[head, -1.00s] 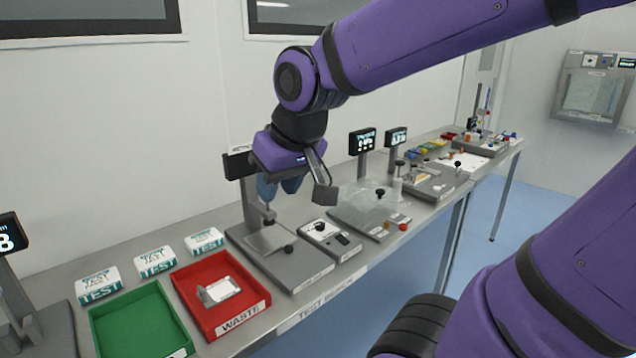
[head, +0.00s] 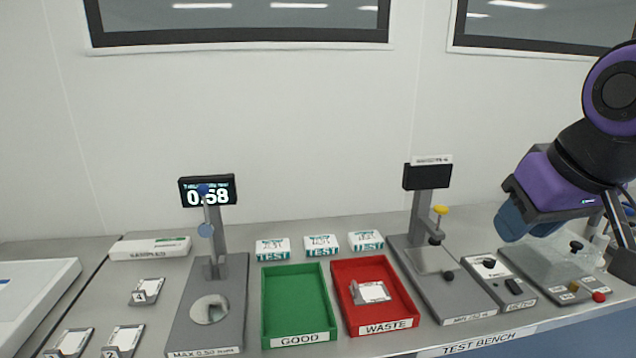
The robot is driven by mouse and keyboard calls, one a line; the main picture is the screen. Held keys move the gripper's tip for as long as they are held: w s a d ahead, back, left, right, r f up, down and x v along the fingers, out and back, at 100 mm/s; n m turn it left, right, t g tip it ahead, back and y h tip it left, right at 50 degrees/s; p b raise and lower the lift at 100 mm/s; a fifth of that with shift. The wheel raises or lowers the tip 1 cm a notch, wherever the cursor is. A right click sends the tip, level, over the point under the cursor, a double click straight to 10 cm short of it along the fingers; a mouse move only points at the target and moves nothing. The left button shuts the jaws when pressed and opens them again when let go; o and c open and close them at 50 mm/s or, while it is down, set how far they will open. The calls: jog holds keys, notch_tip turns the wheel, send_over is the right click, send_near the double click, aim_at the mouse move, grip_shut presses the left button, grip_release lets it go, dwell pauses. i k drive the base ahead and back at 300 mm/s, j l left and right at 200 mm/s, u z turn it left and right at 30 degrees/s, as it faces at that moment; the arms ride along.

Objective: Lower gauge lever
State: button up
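A grey thickness gauge (head: 212,300) stands left of the middle in the head view, labelled "MAX 0.50" at its front edge. Its display (head: 207,191) reads 0.58, and a small blue disc (head: 206,231) sits on its upright. A second stand (head: 445,290) with a dark display (head: 428,177) stands right of the red tray. It has a yellow knob (head: 440,210) on its post. I cannot tell which part is the lever. My gripper (head: 511,222) has blue fingers and hangs to the right of the second stand, apart from it. Its finger gap does not show clearly.
A green GOOD tray (head: 297,340) is empty. A red WASTE tray (head: 390,325) holds a white piece (head: 373,292). Several TEST boxes (head: 321,245) stand behind them. Numbered pieces (head: 147,290) lie at left. A small device (head: 499,279) stands right of the second stand.

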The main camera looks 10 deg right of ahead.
aim_at(205, 229)
jog(key=i+j+u, duration=0.15)
jog(key=j, duration=0.25)
jog(key=i+j+u, duration=0.1)
jog(key=i+j, duration=0.15)
jog(key=j, duration=0.15)
jog(key=i+j+u, duration=0.15)
jog(key=j, duration=0.2)
jog(key=i, duration=0.05)
